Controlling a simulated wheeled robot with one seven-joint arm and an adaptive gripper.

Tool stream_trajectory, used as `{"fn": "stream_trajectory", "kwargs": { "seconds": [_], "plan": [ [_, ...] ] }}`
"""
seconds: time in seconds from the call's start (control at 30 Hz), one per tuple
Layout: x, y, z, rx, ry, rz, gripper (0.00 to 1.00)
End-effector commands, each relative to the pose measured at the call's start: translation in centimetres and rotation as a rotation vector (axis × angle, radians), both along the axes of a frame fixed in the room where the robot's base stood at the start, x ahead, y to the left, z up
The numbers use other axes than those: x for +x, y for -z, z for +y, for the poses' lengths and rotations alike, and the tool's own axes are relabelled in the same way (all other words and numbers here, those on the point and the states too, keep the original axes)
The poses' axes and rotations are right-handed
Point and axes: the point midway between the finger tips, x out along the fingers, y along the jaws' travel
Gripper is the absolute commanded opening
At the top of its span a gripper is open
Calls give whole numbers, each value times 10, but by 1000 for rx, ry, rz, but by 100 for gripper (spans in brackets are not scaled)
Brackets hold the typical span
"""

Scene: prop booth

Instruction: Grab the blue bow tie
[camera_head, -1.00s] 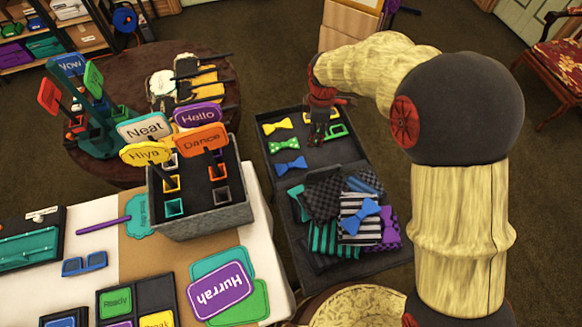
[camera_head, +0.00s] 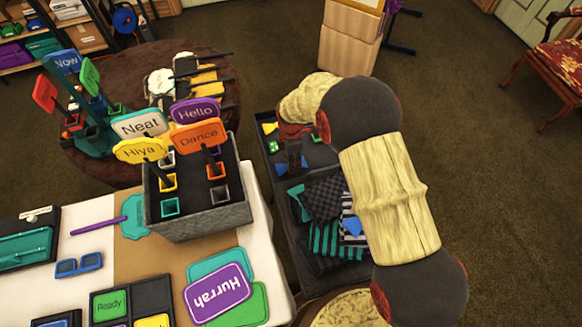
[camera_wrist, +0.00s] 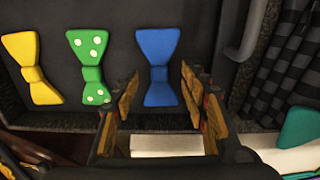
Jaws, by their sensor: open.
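The blue bow tie (camera_wrist: 157,62) lies in the dark case, at the right end of a row with a yellow bow tie (camera_wrist: 33,68) and a green one with white dots (camera_wrist: 88,66). My gripper (camera_wrist: 159,80) is open, its two fingers on either side of the blue bow tie's lower part in the wrist view. I cannot tell whether they touch it. In the head view my gripper (camera_head: 292,166) hangs over the case and mostly hides this bow tie; a bit of blue (camera_head: 281,169) shows beside it.
Another blue bow tie (camera_head: 351,227) lies on folded patterned cloths in the case's near half, partly behind my arm. A grey bin (camera_head: 205,222) with upright word signs stands close on the left. The case's wall (camera_wrist: 50,118) runs near my fingers.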

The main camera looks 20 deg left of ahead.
Motion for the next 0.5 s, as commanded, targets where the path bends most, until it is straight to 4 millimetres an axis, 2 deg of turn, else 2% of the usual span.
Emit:
{"fn": "stream_trajectory", "kwargs": {
  "seconds": [0.03,0.13,0.33,0.5],
  "plan": [
    [0,10,0,0,0,0,44],
    [0,17,0,1,0,-1,44],
    [1,16,1,1,0,-1,44],
    [1,16,1,1,1,-1,35]
  ]
}}
